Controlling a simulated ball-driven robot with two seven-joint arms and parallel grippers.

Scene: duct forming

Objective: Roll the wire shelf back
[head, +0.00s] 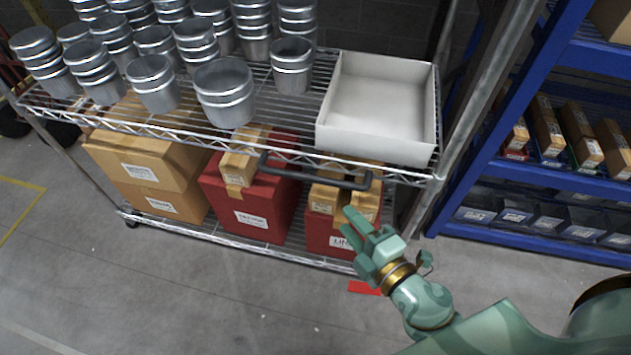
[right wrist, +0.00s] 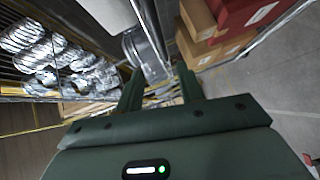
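The wire shelf (head: 185,132) stands in front of me in the head view, with stacked metal cups (head: 224,92) and an open white tray (head: 380,105) on its upper level. A dark handle (head: 315,180) runs along its front edge. My right gripper (head: 349,220) is below the handle's right end in the head view, in front of a red box, and does not appear to hold the handle. In the right wrist view its two fingers (right wrist: 160,88) are apart with nothing seen gripped. My left gripper is out of view.
Cardboard boxes (head: 150,165) and red boxes (head: 250,200) sit on the shelf's lower level. A blue rack (head: 480,180) with small boxes stands close on the right. A red mark (head: 364,288) lies on the floor. The grey floor (head: 150,290) in front is clear.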

